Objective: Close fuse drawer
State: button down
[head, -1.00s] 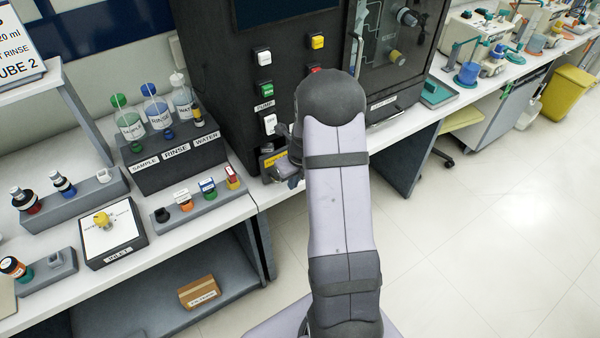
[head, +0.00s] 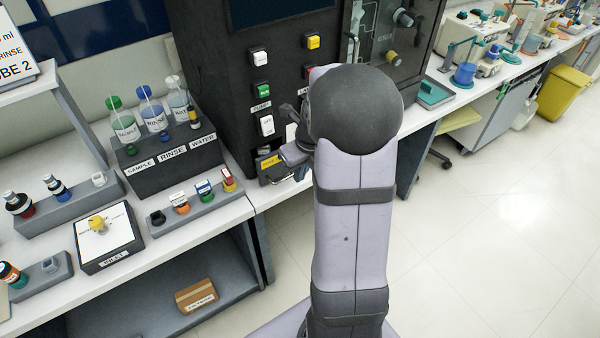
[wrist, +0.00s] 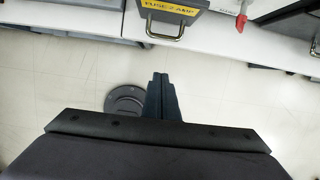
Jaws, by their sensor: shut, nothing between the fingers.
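The fuse drawer (head: 268,163) is low on the black cabinet's front, with a yellow label. In the wrist view its yellow "FUSE 2 AMP" front (wrist: 172,8) is at the top edge, with a metal loop handle (wrist: 166,36) on it. The front seems to stand out over the bench edge; how far is hard to tell. My gripper (wrist: 160,80) is shut and empty, its fingertips below the handle in the picture, with a visible gap. In the head view my gripper (head: 294,154) is beside the drawer, partly hidden by my arm.
The black cabinet (head: 215,85) carries switches above the drawer. Left of it are a bottle rack (head: 165,165) and a small-cap rack (head: 195,205). A red item (wrist: 241,22) shows right of the drawer.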

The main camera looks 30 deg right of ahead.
jog(key=s+d+f+n+g+h+p, duration=0.1)
jog(key=s+d+n+h, duration=0.1)
jog(key=s+d, duration=0.5)
jog(key=s+d+f+n+h+p, duration=0.1)
jog(key=s+d+f+n+h, duration=0.2)
jog(key=s, duration=0.5)
jog(key=w+a+r+n+t+y, duration=0.3)
jog(key=w+a+n+t+y, duration=0.25)
jog(key=w+a+n, duration=0.6)
jog(key=w+d+f+n+b, duration=0.1)
jog(key=w+f+b, duration=0.4)
jog(key=w+f, duration=0.3)
jog(key=shift+w, duration=0.45)
jog(key=shift+d+n+t, duration=0.1)
jog(key=shift+n+t, duration=0.15)
jog(key=shift+t, duration=0.1)
